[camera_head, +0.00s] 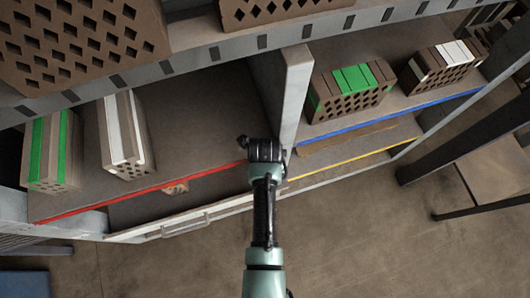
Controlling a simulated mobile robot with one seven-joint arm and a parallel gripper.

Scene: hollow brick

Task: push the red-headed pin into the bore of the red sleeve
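I see no red-headed pin and no red sleeve in the head view. The only red there is a strip (140,192) along the front edge of the left shelf. My arm reaches up from the bottom middle. Its dark end, with my gripper (262,150), is in front of the upright between the left and right shelf bays. The fingers are too small and dark to tell whether they are open or shut, or whether they hold anything.
Hollow bricks with green stripes (52,150) and white stripes (126,135) stand on the left shelf. More striped bricks (350,90) stand right, behind a blue edge strip (395,118). An upper shelf (220,52) overhangs. A dark frame (465,148) stands right. Floor (400,245) is open in front.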

